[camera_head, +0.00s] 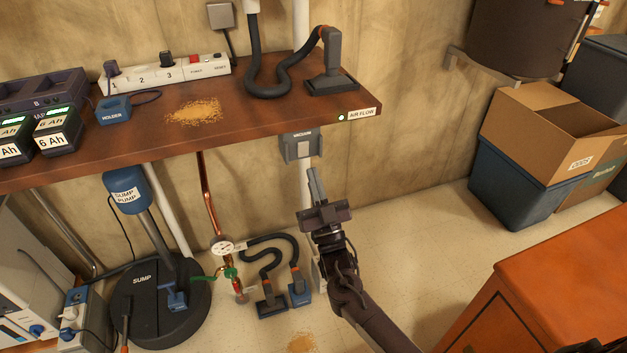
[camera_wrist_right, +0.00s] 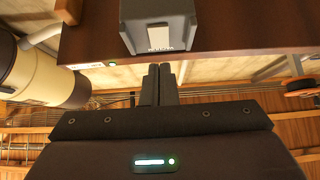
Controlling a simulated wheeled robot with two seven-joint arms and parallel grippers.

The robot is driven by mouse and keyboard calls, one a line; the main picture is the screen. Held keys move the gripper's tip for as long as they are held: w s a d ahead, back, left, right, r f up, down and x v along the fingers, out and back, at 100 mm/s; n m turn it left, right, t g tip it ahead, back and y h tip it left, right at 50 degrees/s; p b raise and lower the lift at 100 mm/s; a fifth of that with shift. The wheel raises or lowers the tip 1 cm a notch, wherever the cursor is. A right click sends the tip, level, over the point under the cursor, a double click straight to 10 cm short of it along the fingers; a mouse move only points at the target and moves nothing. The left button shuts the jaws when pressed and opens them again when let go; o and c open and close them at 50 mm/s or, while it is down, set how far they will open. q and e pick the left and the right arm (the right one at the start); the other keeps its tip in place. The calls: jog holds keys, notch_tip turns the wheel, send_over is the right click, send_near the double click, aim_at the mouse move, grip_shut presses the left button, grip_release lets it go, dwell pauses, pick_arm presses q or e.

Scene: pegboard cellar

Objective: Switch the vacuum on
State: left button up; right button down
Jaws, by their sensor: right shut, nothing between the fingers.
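The grey vacuum switch box (camera_head: 301,147), labelled VACUUM, hangs under the front edge of the wooden bench (camera_head: 260,122). It also shows in the right wrist view (camera_wrist_right: 158,14), with a pale plate on its face. My right gripper (camera_head: 312,172) is shut and empty, its fingers pointing up just below the box. In the wrist view the fingertips (camera_wrist_right: 159,68) sit just beneath the box; I cannot tell whether they touch it. A small round lamp (camera_head: 341,117) beside the AIR FLOW label looks pale, and greenish in the wrist view. My left gripper is not in view.
A vacuum hose with a floor nozzle (camera_head: 332,80) rests on the bench near sawdust (camera_head: 195,110) and a power strip (camera_head: 165,72). Below stand a sump (camera_head: 150,300) and small hose nozzles (camera_head: 272,304). Boxes (camera_head: 545,125) and an orange cabinet (camera_head: 545,280) are at right.

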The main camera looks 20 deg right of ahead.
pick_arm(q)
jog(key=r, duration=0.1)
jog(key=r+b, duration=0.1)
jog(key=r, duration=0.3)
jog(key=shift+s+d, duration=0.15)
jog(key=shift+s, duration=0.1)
pick_arm(e)
jog(key=w+f+v, duration=0.1)
jog(key=v, duration=0.8)
jog(key=shift+f, duration=0.55)
